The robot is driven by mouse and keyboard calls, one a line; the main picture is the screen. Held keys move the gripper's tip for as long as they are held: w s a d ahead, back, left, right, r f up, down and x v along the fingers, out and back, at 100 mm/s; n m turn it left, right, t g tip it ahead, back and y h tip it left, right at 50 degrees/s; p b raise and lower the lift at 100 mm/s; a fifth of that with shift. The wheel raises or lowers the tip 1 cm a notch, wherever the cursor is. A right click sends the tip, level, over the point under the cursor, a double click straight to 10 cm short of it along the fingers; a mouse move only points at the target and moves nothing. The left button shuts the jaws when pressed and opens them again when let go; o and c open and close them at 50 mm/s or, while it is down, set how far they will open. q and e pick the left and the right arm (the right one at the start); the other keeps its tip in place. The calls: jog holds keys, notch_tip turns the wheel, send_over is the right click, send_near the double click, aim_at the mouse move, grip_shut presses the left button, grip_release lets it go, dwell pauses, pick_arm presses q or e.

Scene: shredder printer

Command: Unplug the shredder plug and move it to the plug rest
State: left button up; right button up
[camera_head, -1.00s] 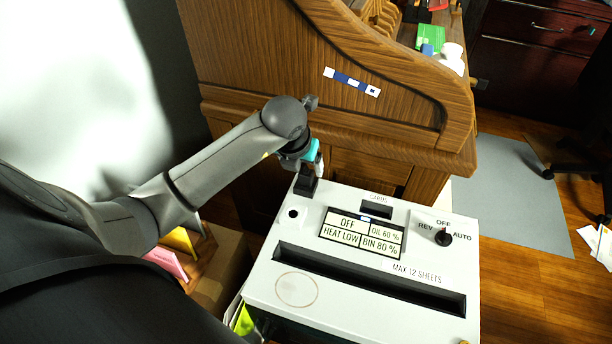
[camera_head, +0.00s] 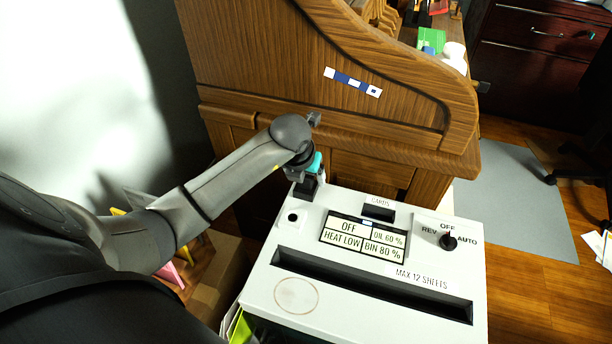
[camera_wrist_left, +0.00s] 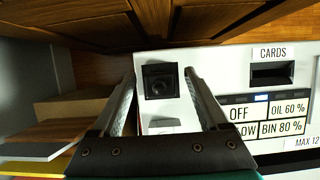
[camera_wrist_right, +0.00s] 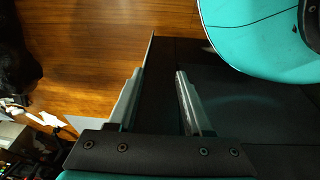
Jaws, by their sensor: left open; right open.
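The white shredder (camera_head: 385,280) stands before the wooden desk. A black square block (camera_head: 307,188) rises at its back left corner, partly covered by my left gripper (camera_head: 309,178). In the left wrist view this black block (camera_wrist_left: 160,82) has a round dark centre and lies between the spread fingers of my left gripper (camera_wrist_left: 160,74). I cannot tell whether it is the plug, its socket or the plug rest. The left gripper is open, with no visible grip on it. My right gripper (camera_wrist_right: 158,74) is open and empty, away from the shredder.
The wooden desk (camera_head: 330,75) rises right behind the shredder. A cardboard box (camera_head: 215,275) and coloured folders stand left of it. The shredder top has a small hole (camera_head: 293,217), a display (camera_head: 363,238) and a dial (camera_head: 448,242).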

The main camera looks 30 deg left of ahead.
pick_arm(q)
jog(key=shift+c, duration=0.3)
grip_shut()
dwell(0.7)
dwell(1.2)
jog(key=shift+r+p, duration=0.65)
jog(key=shift+r, duration=0.05)
jog(key=c, duration=0.5)
grip_release()
jog(key=shift+f, duration=0.1)
jog(key=shift+c, duration=0.2)
grip_shut()
